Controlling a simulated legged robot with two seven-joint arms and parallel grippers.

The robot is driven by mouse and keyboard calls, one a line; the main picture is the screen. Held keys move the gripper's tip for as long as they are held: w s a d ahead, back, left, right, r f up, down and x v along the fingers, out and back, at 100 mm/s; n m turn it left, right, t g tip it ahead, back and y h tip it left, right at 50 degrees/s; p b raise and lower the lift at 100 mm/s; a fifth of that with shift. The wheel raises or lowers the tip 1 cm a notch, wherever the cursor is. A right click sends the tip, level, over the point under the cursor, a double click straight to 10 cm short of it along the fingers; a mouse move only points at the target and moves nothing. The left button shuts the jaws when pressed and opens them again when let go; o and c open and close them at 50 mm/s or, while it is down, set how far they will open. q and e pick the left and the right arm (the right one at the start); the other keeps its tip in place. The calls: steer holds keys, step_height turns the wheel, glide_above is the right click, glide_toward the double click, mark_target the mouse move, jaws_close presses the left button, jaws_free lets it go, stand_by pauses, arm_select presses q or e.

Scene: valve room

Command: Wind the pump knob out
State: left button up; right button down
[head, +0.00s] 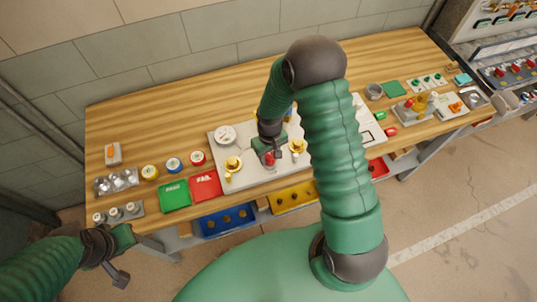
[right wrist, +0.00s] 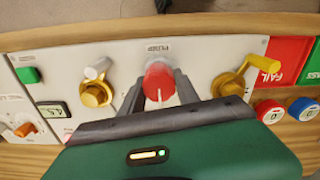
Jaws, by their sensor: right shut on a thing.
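The red pump knob (right wrist: 158,80) sits on a pale panel (right wrist: 215,58), below printed lettering, in the right wrist view. It has a white pointer line on its face. In the head view the knob (head: 270,158) shows as a small red spot under my right gripper (head: 268,150). My right gripper (right wrist: 160,88) is shut on the knob, with one dark finger on each side of it. My left gripper (head: 117,268) hangs off the table's front left, away from the panel; its finger gap is not clear.
Yellow valves flank the knob, one left (right wrist: 95,93) and one right (right wrist: 232,82). A gauge (head: 225,135) is on the panel. Green (head: 174,195) and red (head: 205,186) trays lie to its left. My right arm hides part of the panel. Bare wood lies behind.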

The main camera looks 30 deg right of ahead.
mark_target(270, 156)
steer(key=shift+s+f, duration=0.1)
steer(key=shift+s, duration=0.25)
steer(key=c, duration=1.1)
jaws_free()
steer(key=shift+c, duration=0.2)
steer(key=shift+o, duration=1.3)
steer(key=shift+s+r, duration=0.1)
steer(key=shift+r, duration=0.1)
steer(key=shift+w, duration=0.2)
steer(key=shift+w+r, duration=0.1)
steer(key=shift+r, duration=0.3)
arm_select(q)
steer(key=shift+s+f+b, duration=0.25)
steer(key=shift+f+b, duration=0.75)
steer(key=shift+b, duration=0.1)
arm_select(e)
step_height(270, 156, up, 16)
